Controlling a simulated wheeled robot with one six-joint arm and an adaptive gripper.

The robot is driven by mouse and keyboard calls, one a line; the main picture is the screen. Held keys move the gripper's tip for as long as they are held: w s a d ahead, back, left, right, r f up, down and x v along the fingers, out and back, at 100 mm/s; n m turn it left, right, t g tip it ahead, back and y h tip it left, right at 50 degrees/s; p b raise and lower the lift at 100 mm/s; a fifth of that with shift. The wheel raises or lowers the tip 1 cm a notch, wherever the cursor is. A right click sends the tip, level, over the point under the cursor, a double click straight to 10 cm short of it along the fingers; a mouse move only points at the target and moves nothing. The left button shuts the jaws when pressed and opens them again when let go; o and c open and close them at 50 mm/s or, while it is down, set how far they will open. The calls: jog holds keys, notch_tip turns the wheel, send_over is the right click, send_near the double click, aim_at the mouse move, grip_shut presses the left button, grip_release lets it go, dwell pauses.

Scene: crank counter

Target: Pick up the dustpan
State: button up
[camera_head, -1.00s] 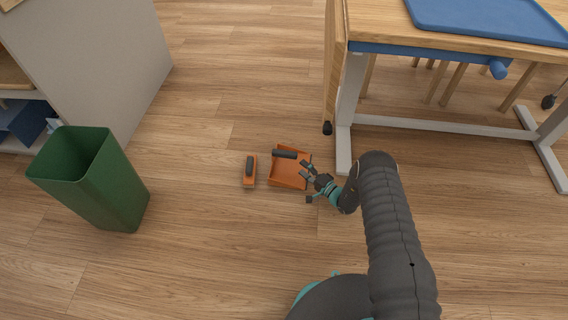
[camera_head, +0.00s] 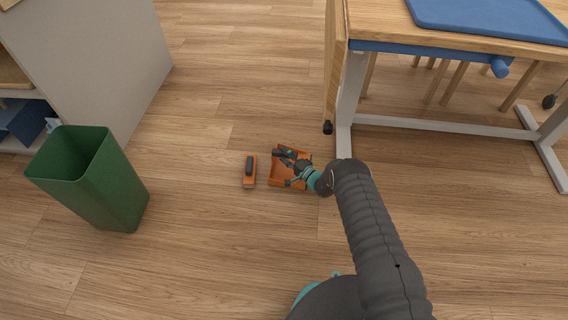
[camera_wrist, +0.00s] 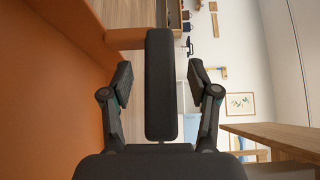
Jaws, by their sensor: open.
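The orange dustpan (camera_head: 278,181) lies on the wooden floor in the head view, its dark handle (camera_head: 284,152) at its far left side. My gripper (camera_head: 289,166) is over the dustpan, close to the handle. In the wrist view my gripper (camera_wrist: 161,85) is open, one finger on each side of the dark handle (camera_wrist: 160,90), which runs between them. The dustpan's orange body (camera_wrist: 50,90) fills the left of that view. I cannot tell whether the fingers touch the handle.
An orange brush (camera_head: 250,171) with a dark grip lies just left of the dustpan. A green bin (camera_head: 100,185) stands further left, by a grey cabinet (camera_head: 95,60). A table with a pale leg (camera_head: 347,105) stands to the right. Open floor lies in front.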

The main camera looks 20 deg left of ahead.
grip_shut()
jog(key=shift+r, duration=0.1)
dwell(0.3)
